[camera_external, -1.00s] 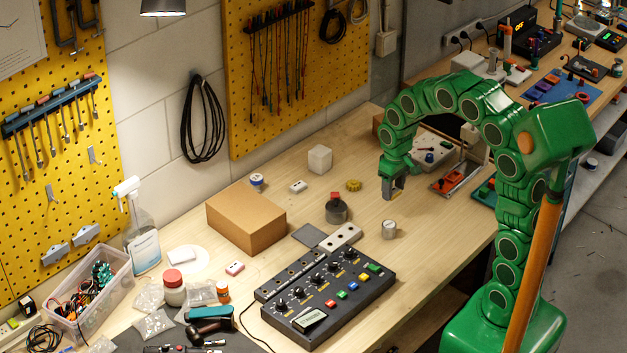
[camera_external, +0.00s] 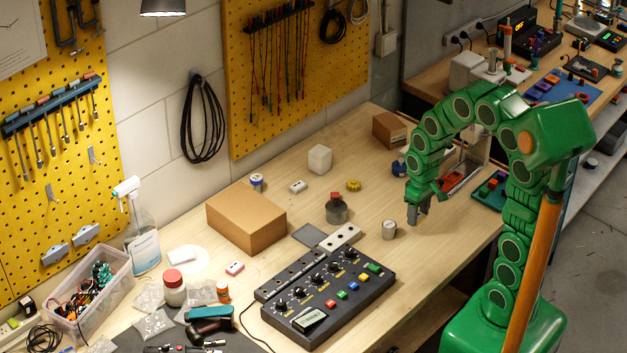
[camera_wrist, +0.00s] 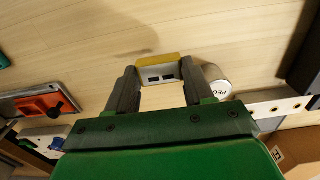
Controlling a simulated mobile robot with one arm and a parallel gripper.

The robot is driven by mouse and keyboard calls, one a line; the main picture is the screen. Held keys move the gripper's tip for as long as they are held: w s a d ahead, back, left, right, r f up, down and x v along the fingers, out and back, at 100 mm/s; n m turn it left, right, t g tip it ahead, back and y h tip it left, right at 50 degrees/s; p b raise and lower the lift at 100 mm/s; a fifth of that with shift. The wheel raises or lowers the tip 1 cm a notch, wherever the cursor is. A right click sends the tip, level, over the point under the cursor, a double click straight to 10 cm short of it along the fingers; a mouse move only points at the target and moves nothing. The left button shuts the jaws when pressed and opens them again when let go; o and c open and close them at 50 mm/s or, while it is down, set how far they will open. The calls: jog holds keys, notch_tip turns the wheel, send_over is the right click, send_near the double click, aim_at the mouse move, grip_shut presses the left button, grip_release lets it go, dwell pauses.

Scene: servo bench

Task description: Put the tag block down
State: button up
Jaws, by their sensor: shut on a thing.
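The tag block (camera_wrist: 157,71) shows in the wrist view as a white block with dark square marks and a yellow edge. It sits between the two grey fingertips of my gripper (camera_wrist: 160,84), which is shut on it. In the external view my gripper (camera_external: 418,213) points down over the bare wood at the right part of the bench; the block is hard to make out there. A shadow lies on the wood in the wrist view; I cannot tell the exact height of the block above it.
A pale labelled cylinder (camera_external: 389,229) stands close left of my gripper; it also shows in the wrist view (camera_wrist: 216,82). A dark control panel (camera_external: 328,290) lies further left. A tray with a red-orange part (camera_external: 452,180) is behind. Bare wood (camera_external: 440,250) lies in front.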

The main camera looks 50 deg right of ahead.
aim_at(416, 231)
jog(key=shift+f, duration=2)
jog(key=shift+f, duration=0.15)
jog(key=o, duration=1)
